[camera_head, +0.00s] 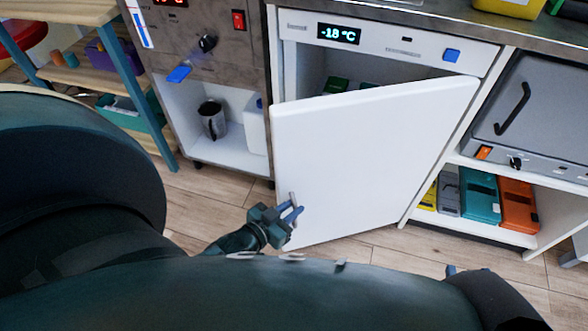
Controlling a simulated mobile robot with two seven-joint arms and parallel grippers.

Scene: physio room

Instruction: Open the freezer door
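The freezer (300,24) has a display reading -18 °C. Its white door (370,150) stands partly open, swung out on its right side, with a dark gap above and behind it. A few dark green items (336,85) show inside. My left gripper (291,211) is at the lower left edge of the door, by a thin grey upright piece that looks like the handle. Whether its fingers are closed on that piece is not clear. My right gripper (452,270) barely shows beyond my body at the lower right; most of it is hidden.
Left of the freezer is a cabinet with a metal mug (212,119) and a blue lever (179,74). On the right, a grey unit (540,105) stands over a shelf of coloured cases (518,205). Wooden floor (380,240) is clear before the door.

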